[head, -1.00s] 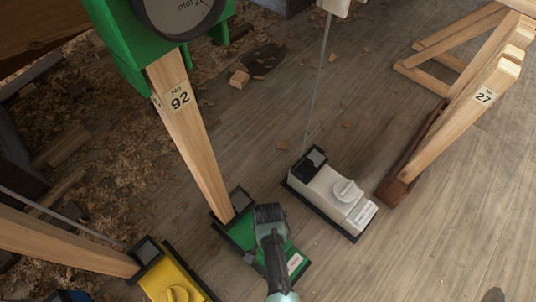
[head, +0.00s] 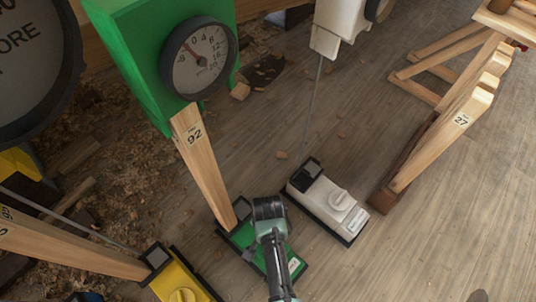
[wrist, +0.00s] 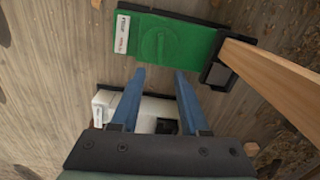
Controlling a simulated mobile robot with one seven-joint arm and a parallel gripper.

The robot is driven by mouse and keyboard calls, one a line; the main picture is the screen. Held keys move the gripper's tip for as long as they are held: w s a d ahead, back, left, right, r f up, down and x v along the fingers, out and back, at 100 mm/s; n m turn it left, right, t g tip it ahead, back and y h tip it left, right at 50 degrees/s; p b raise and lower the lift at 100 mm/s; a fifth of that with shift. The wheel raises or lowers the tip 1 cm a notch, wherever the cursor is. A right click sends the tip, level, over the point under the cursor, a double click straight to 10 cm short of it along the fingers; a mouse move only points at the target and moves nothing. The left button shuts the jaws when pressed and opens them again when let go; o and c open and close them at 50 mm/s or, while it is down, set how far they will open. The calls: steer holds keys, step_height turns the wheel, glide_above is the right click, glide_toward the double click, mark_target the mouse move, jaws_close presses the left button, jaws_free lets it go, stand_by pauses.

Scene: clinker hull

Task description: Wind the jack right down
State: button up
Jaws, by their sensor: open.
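A green jack base (head: 240,240) lies on the plank floor; a wooden prop marked 92 (head: 203,160) rises from its black socket to a green box (head: 150,60) with a round dial (head: 199,58). The dial's needle points up and left, near the 0. My gripper (wrist: 160,75) hangs over the green base, which in the wrist view (wrist: 185,40) shows a flat round knob (wrist: 157,44) just beyond the fingertips. The blue fingers are apart with nothing between them. In the head view my gripper hides part of the base and its knob.
A white base (head: 325,203) with a knob and thin rod stands close right, a yellow base (head: 175,275) lower left. A wooden trestle leg marked 27 (head: 440,140) stands at right. Wood shavings lie at left; bare planks are free at lower right.

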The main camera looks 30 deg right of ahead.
steer(key=shift+r, duration=0.3)
step_height(320, 180, down, 13)
steer(key=b, duration=1.6)
steer(key=shift+r, duration=0.15)
jaws_close()
